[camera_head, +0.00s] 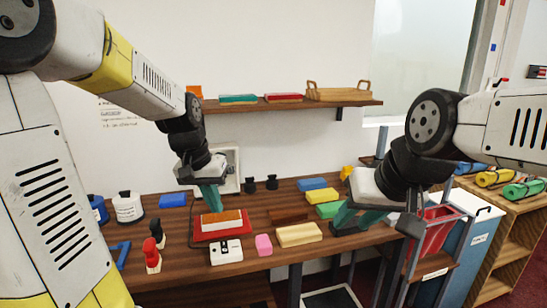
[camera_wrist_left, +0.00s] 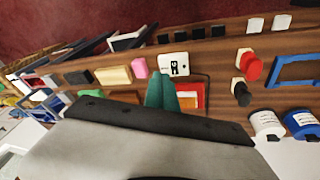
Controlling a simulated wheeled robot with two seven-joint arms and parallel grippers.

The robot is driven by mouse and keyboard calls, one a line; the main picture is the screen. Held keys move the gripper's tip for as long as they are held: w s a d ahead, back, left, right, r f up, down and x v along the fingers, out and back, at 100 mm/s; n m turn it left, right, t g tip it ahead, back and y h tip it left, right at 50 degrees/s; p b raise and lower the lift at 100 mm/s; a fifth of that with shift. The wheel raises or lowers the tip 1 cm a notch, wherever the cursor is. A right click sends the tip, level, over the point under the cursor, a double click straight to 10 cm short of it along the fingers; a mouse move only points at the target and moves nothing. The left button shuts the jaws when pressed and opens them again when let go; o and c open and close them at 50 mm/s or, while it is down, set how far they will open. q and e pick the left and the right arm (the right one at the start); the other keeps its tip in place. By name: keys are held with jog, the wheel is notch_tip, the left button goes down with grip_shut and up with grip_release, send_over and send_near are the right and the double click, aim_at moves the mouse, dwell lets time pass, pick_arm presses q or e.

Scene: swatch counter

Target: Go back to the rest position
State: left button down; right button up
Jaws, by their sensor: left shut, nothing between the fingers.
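My left gripper (camera_head: 213,208) is shut and empty, its teal fingers together and pointing down above a red tray (camera_head: 201,236). An orange-brown and white block (camera_head: 222,220) lies on that tray. The left fingers also show in the left wrist view (camera_wrist_left: 170,95), in front of the red tray (camera_wrist_left: 206,98). I cannot tell whether the fingertips touch the block. My right gripper (camera_head: 358,222) is low over the right part of the counter (camera_head: 285,262). Its teal fingers look apart, with nothing visible between them.
A white plate (camera_head: 226,252) is at the front edge, red and black stampers (camera_head: 152,256) at left. A shelf (camera_head: 290,104) hangs behind; a red bin (camera_head: 433,230) stands right.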

pick_arm(q)
jog(key=s+d+r+n+t, duration=0.1)
jog(key=s+r+t, duration=0.2)
jog(key=s, duration=1.2)
notch_tip(320, 180, up, 3)
jog(key=shift+r+t, duration=0.2)
jog(key=shift+t, duration=0.1)
